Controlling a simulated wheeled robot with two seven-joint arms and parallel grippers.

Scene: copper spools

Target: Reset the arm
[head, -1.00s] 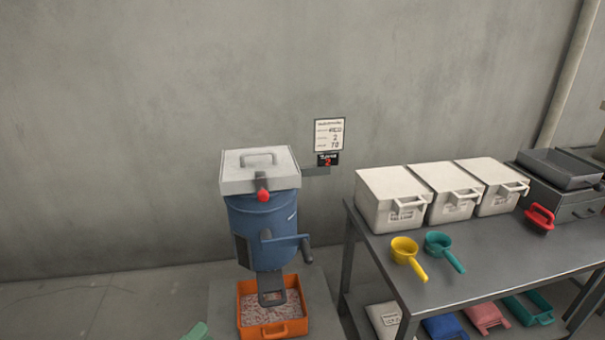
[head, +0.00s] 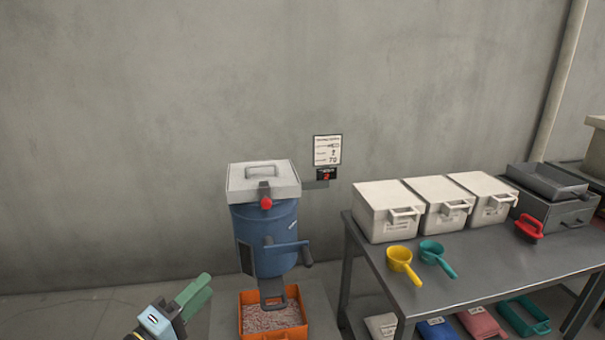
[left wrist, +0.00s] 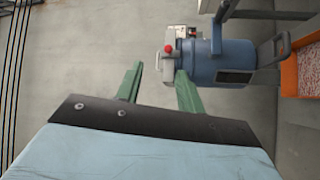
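My left gripper (head: 196,296) shows at the lower left of the head view, left of the blue machine. In the left wrist view its two green fingers (left wrist: 158,88) stand apart with nothing between them. The blue drum machine (head: 265,238) has a white lid with a handle, a red knob and a side crank. It lies sideways in the left wrist view (left wrist: 230,62), beyond the fingertips. My right gripper is not in view.
An orange tray (head: 249,322) with pinkish bits sits under the machine's chute. A metal table (head: 480,255) at right holds white lidded boxes, a yellow scoop (head: 400,258), a teal scoop (head: 432,250) and a red tool (head: 529,228). Floor at left is clear.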

